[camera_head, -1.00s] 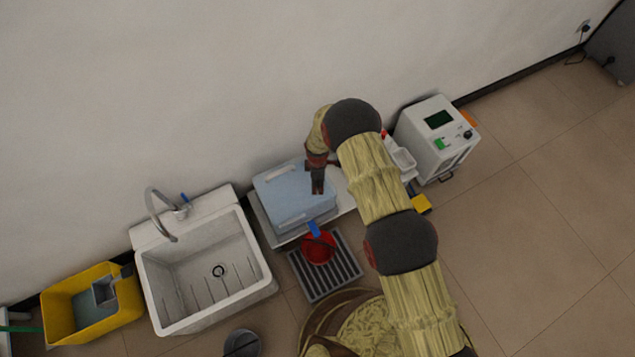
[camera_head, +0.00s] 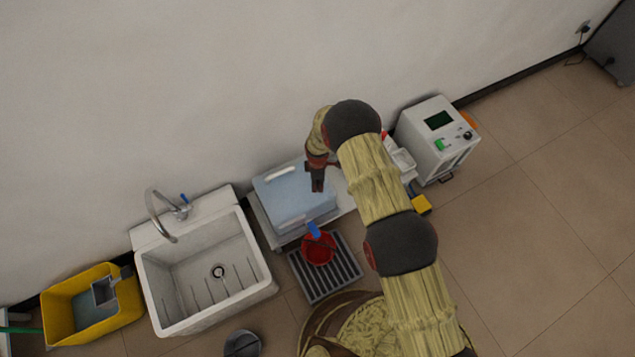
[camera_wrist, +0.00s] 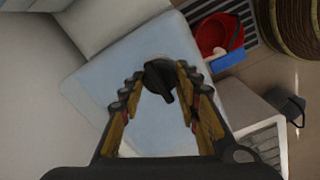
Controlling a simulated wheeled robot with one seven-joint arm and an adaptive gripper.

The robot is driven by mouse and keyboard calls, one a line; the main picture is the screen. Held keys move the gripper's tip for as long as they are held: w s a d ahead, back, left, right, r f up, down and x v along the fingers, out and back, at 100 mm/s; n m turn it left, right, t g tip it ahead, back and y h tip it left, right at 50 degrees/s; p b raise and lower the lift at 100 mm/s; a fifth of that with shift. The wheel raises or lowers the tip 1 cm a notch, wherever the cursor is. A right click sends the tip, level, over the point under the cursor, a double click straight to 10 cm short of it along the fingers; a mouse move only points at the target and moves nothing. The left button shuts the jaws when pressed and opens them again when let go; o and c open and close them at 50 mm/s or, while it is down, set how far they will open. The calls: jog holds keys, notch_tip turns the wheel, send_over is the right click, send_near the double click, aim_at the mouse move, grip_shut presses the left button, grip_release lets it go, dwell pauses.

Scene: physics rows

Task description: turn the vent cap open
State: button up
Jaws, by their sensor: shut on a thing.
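The light blue box (camera_head: 290,205) stands on a pale low surface against the wall, right of the sink. Its lid (camera_wrist: 105,72) fills the middle of the wrist view. The vent cap (camera_wrist: 163,84) is a small dark knob with a short bar, on top of the lid. My gripper (camera_wrist: 160,77) is shut on the vent cap, one finger on each side of it. In the head view my gripper (camera_head: 318,186) points down at the right part of the lid. The cap cannot be made out there.
A red bucket (camera_head: 319,250) with a blue part stands on a dark slatted grate (camera_head: 338,279) in front. The white sink (camera_head: 165,308) with its tap is at left, beside a yellow bin (camera_head: 72,322). A white device (camera_head: 425,150) stands at right. Floor at right is clear.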

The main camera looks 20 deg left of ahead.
jog(key=shift+c, duration=0.2)
jog(key=m+b, duration=0.1)
jog(key=m, duration=0.3)
jog(key=shift+m+b, duration=0.3)
jog(key=shift+m, duration=0.1)
jog(key=m+b, duration=0.1)
jog(key=m, duration=0.3)
jog(key=shift+w+m, duration=0.1)
jog(key=shift+m, duration=0.2)
jog(key=m, duration=0.4)
jog(key=shift+b, duration=0.35)
jog(key=shift+m, duration=2.2)
jog(key=shift+b, duration=0.3)
jog(key=o, duration=1.1)
jog(key=shift+o, duration=0.3)
